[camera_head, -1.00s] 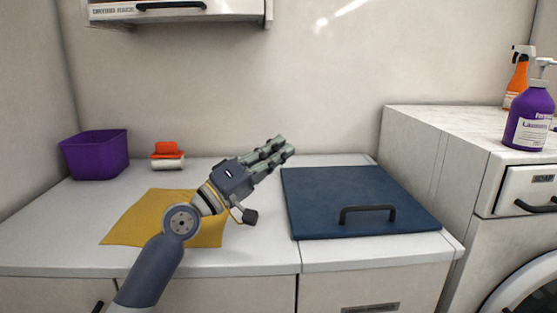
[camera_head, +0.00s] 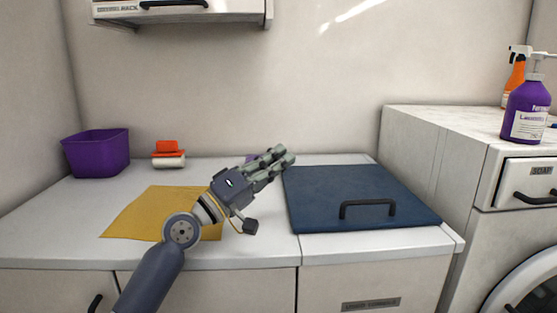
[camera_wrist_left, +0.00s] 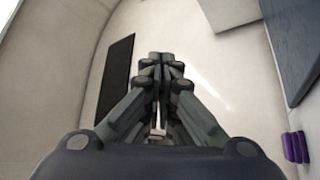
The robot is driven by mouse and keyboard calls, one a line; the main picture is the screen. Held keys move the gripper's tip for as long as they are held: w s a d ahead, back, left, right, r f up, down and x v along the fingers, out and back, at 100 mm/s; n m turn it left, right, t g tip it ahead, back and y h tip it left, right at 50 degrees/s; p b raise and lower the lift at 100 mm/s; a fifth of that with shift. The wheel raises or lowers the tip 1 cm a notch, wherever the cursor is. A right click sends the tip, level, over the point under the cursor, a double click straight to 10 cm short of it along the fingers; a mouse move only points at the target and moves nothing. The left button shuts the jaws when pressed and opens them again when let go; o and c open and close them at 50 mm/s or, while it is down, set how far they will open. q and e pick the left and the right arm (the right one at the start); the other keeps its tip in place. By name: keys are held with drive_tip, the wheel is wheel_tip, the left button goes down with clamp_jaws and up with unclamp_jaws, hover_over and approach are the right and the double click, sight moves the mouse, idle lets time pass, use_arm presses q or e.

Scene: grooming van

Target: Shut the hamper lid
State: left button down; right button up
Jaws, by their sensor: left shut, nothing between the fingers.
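The hamper lid is a flat dark blue panel (camera_head: 335,188) with a black bar handle (camera_head: 367,209) near its front edge. It lies flat on the right part of the white counter, and no gap under it shows in the head view. My left gripper (camera_head: 285,156) is shut and empty. Its fingertips are at the lid's back left corner in the picture, pointing up and right; I cannot tell whether they touch it. The shut fingers also show in the left wrist view (camera_wrist_left: 165,65). The hamper's inside is hidden. My right gripper is not in view.
A yellow cloth (camera_head: 150,212) lies under my left arm. A purple bin (camera_head: 97,153) and an orange-and-white brush-like item (camera_head: 168,156) stand at the back left. A raised cabinet on the right holds a purple pump bottle (camera_head: 527,110) and an orange spray bottle (camera_head: 514,76).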

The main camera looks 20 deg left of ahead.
use_arm(q)
drive_tip(key=v, duration=1.2)
